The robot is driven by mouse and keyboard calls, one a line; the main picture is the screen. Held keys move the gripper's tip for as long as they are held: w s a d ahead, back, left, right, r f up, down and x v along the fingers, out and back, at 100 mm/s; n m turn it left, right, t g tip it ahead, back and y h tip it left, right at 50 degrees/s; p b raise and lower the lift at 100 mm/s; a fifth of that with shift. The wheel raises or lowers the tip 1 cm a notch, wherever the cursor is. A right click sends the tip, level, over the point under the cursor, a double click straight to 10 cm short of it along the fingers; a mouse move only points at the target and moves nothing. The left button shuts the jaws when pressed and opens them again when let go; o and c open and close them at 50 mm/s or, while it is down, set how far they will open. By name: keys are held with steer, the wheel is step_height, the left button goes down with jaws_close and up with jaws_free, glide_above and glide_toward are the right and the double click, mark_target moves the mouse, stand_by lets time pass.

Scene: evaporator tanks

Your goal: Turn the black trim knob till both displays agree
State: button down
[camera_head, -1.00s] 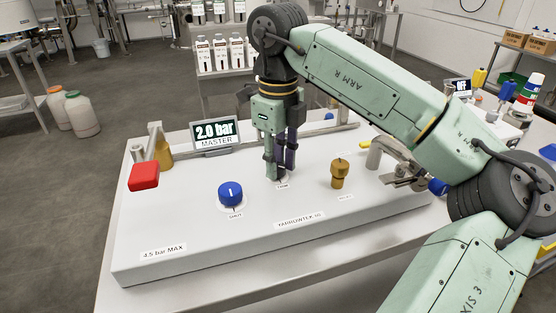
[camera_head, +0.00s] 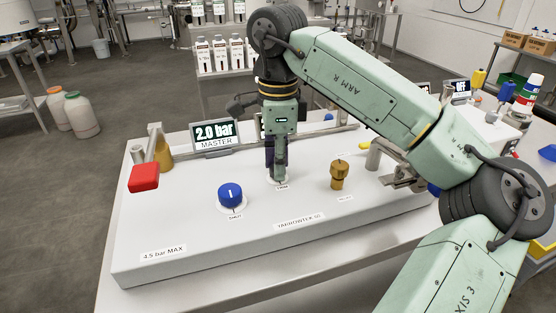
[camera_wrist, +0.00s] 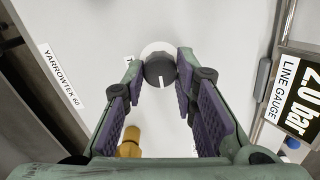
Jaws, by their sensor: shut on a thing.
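The black trim knob (camera_wrist: 159,70) stands between my fingertips in the wrist view, its white pointer line toward the bottom of the picture. My gripper (camera_wrist: 160,82) is shut on it; in the head view my gripper (camera_head: 277,176) reaches down to the white panel (camera_head: 180,225) and hides the knob. The MASTER display (camera_head: 215,133) reads 2.0 bar. The LINE GAUGE display (camera_wrist: 297,95) shows at the right of the wrist view, cut by the edge, and appears to read 2.0 bar. In the head view it is mostly hidden behind my gripper.
A blue knob (camera_head: 231,196) is left of my gripper and a brass knob (camera_head: 339,175) right of it. A red-ended lever (camera_head: 144,177) stands at the panel's left, a metal fitting (camera_head: 400,168) at its right. The panel's front is clear.

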stand_by(0.3)
steer(key=c, duration=1.3)
jaws_free()
step_height(320, 180, up, 12)
